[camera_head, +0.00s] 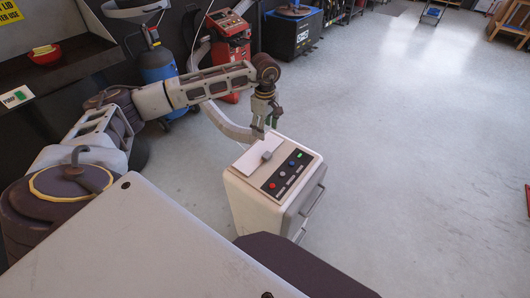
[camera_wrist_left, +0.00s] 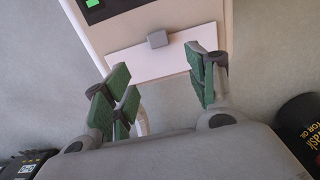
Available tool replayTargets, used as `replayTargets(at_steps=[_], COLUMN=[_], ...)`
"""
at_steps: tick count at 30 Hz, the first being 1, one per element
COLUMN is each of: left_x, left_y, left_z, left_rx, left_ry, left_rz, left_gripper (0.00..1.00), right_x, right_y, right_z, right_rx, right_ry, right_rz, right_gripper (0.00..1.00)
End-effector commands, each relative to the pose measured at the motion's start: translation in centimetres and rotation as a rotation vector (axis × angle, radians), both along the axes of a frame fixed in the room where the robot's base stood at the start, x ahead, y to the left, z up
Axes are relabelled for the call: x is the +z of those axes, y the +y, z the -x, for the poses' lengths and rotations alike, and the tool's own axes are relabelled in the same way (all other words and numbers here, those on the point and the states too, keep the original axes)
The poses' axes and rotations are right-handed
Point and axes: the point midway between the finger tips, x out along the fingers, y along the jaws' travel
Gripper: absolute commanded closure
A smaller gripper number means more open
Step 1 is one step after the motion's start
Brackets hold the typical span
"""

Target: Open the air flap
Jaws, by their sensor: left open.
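A white box-shaped machine (camera_head: 255,205) stands on the floor, with a pale flap (camera_head: 250,163) on its top. A small grey knob (camera_head: 266,155) sits on the flap near the control panel. The flap looks shut, lying about level with the top. In the left wrist view the flap (camera_wrist_left: 183,46) and knob (camera_wrist_left: 157,39) show just ahead of the fingers. My left gripper (camera_head: 268,122) points down above the flap. My right gripper is not in view.
The control panel (camera_head: 287,174) has coloured buttons and a small green display. A curved light-coloured tube (camera_head: 228,125) rises beside the machine, behind my left gripper. A blue cylinder (camera_head: 160,72) and a red machine (camera_head: 230,50) stand behind.

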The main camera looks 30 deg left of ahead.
Motion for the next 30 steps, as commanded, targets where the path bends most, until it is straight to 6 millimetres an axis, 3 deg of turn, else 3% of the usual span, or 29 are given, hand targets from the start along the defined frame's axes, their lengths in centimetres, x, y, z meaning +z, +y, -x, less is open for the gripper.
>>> replayTargets(at_steps=[14, 20, 30], left_x=[-0.6, -2.3, -6.7], left_y=[0.0, -0.1, -0.1], left_z=[0.0, 0.0, 0.0], left_rx=[0.002, 0.003, 0.002], left_ry=[0.000, 0.001, 0.001], left_rz=[0.001, 0.002, 0.002], left_gripper=[0.43, 0.43, 0.43], right_x=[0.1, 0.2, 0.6], right_y=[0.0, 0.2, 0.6], right_z=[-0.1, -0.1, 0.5], right_rx=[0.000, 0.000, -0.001], right_ry=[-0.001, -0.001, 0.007], right_rz=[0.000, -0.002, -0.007], right_gripper=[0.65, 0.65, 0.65])
